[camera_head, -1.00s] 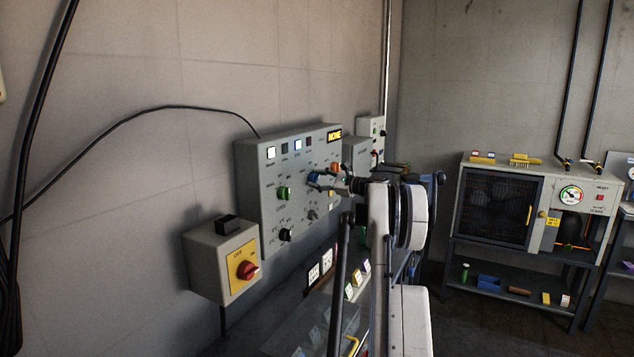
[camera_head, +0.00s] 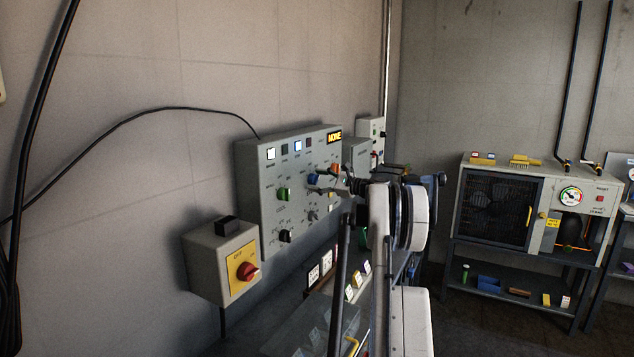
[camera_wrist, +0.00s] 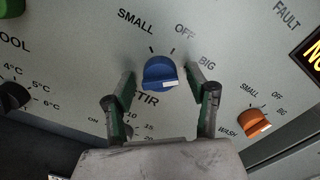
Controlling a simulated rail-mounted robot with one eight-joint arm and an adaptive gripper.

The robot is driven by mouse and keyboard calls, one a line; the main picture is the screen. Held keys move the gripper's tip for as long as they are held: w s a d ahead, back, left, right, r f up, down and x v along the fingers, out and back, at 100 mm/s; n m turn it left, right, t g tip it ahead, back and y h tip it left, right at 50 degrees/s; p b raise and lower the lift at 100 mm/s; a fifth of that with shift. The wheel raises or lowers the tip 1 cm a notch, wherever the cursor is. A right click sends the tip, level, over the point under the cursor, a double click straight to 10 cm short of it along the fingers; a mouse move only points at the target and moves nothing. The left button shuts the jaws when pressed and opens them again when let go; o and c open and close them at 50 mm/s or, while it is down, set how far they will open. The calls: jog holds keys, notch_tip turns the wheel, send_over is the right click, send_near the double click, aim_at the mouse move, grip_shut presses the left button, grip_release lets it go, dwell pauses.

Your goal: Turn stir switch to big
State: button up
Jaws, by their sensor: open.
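The stir switch is a blue knob (camera_wrist: 160,73) on a grey control panel (camera_wrist: 75,60), with SMALL, OFF and BIG printed around it and STIR below, partly covered. I cannot tell for sure which mark it points to. My gripper (camera_wrist: 161,76) is open, with one finger left of the knob and one right of it, a visible gap on each side. In the head view, the blue knob (camera_head: 313,180) is in front of my gripper (camera_head: 329,181), which is close to the panel (camera_head: 262,190).
An orange wash knob (camera_wrist: 254,122) is right of my right finger; a green knob (camera_wrist: 10,7) and a black knob (camera_wrist: 14,95) are left. The display (camera_head: 334,136) reads NONE. A box with a red rotary switch (camera_head: 247,270) hangs at lower left.

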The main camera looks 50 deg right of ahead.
jog(key=s+d, duration=0.1)
jog(key=s, duration=1)
jog(key=shift+s+d, duration=0.15)
jog(key=shift+s, duration=0.2)
